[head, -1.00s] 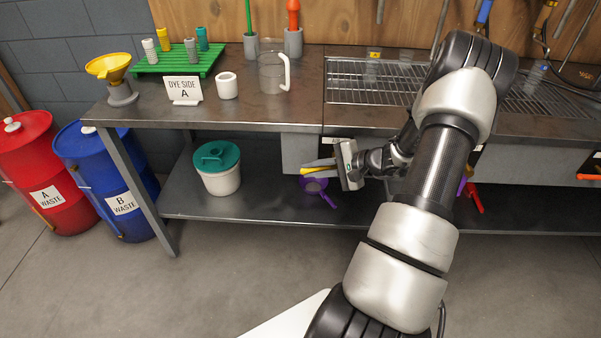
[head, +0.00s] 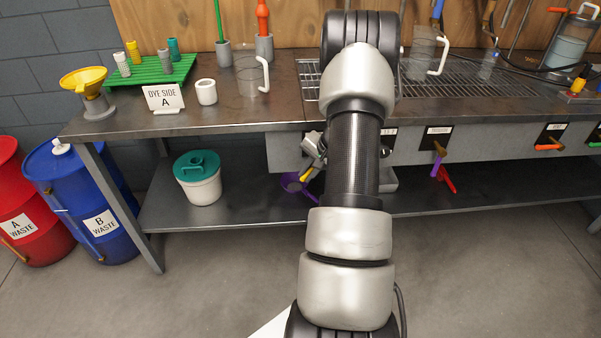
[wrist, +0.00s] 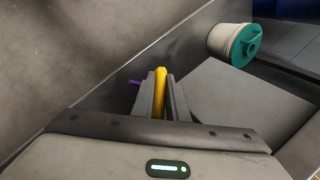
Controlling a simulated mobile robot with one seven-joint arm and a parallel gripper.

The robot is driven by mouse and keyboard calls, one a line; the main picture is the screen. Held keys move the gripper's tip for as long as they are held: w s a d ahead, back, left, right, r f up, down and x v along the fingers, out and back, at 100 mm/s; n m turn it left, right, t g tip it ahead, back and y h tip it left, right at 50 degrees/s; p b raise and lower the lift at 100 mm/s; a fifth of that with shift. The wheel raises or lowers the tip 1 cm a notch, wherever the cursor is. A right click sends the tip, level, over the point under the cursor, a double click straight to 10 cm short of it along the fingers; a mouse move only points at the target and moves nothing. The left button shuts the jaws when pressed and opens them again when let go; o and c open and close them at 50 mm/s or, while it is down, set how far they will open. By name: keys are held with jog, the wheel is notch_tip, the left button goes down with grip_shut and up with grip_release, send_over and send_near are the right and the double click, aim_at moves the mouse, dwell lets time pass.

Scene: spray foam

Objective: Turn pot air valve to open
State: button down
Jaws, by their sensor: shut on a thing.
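A yellow valve handle (wrist: 160,84) sits between the two fingers of my gripper (wrist: 162,100) in the wrist view, and the fingers are shut on it. In the head view the yellow handle (head: 306,174) shows only in part, below the front panel under the bench. My gripper (head: 313,150) there is mostly hidden behind my own arm. The handle points downward at a slant in the head view. I cannot see the valve body or read its label, so I cannot tell which valve it is.
The bench front panel (head: 480,145) carries other valves, with a purple handle (head: 437,163) and an orange handle (head: 549,147). A teal-lidded white bucket (head: 199,190) stands on the lower shelf (head: 245,207).

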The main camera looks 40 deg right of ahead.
jog(key=shift+s+d+f+n+g+h+p, duration=0.15)
jog(key=shift+s+d+g+h+p, duration=0.3)
jog(key=shift+h+p, duration=0.45)
jog(key=shift+s+d+f+n+g+h+p, duration=0.2)
jog(key=shift+d+g+h+p, duration=0.3)
jog(key=shift+g+h+p, duration=0.35)
jog(key=shift+s+d+f+n+g+h+p, duration=0.15)
jog(key=shift+s+d+g+h+p, duration=0.3)
jog(key=shift+h+p, duration=0.45)
jog(key=shift+w+d, duration=0.1)
jog(key=c, duration=1.7)
grip_release()
jog(key=shift+c, duration=0.2)
jog(key=shift+r, duration=0.1)
jog(key=p+v, duration=0.4)
jog(key=v, duration=1.3)
jog(key=shift+w+r, duration=0.1)
jog(key=shift+w, duration=0.05)
